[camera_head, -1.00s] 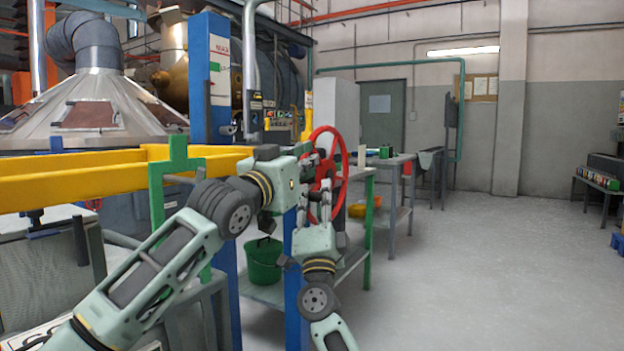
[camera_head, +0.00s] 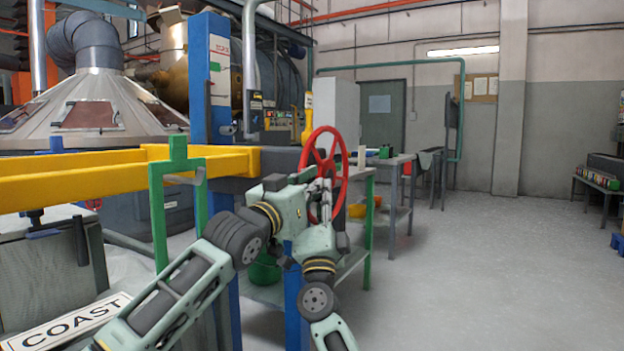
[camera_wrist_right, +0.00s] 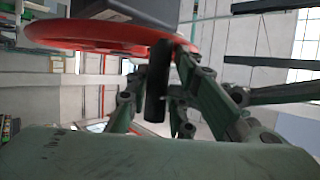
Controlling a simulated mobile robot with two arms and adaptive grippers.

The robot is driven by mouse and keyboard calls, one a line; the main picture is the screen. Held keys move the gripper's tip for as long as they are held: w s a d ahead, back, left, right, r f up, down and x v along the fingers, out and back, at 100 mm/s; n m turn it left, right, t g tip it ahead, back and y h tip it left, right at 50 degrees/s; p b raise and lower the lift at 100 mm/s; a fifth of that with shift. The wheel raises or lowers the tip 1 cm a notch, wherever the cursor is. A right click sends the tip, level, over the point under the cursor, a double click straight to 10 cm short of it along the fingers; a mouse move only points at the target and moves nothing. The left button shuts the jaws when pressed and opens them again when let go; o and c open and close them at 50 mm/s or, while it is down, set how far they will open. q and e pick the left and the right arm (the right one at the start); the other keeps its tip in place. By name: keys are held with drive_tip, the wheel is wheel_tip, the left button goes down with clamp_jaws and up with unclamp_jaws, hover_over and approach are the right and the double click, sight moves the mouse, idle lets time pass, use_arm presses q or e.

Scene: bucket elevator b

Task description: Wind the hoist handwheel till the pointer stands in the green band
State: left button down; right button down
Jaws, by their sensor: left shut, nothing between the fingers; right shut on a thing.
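The red handwheel (camera_head: 325,165) stands upright at the end of the bench in the head view; its rim crosses the top of the right wrist view (camera_wrist_right: 95,35). A black handle (camera_wrist_right: 157,85) projects from the rim. My right gripper (camera_wrist_right: 155,100) is shut on this handle. In the head view my right gripper (camera_head: 321,197) is at the wheel's lower left, partly overlapped by my left arm. My left gripper (camera_head: 308,178) is shut and empty, close beside the wheel. A blue column (camera_head: 208,110) carries a pale scale plate with a green patch (camera_head: 219,62). I cannot make out the pointer.
A yellow beam (camera_head: 120,175) with a green bracket (camera_head: 178,165) lies left of the wheel. A green bucket (camera_head: 265,270) is mostly hidden behind my left arm. Benches (camera_head: 385,160) stand behind the wheel. The floor (camera_head: 470,270) to the right is clear.

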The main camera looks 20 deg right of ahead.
drive_tip(key=c, duration=2)
unclamp_jaws()
drive_tip(key=shift+w+d+f, duration=0.2)
drive_tip(key=shift+d+f, duration=0.1)
drive_tip(key=shift+d, duration=0.1)
drive_tip(key=o, duration=0.4)
drive_tip(key=shift+w+f, duration=0.1)
use_arm(q)
drive_tip(key=shift+w+f, duration=0.2)
drive_tip(key=shift+f, duration=0.1)
drive_tip(key=shift+d+f, duration=0.1)
drive_tip(key=shift+f, duration=0.15)
use_arm(e)
drive_tip(key=shift+a, duration=0.2)
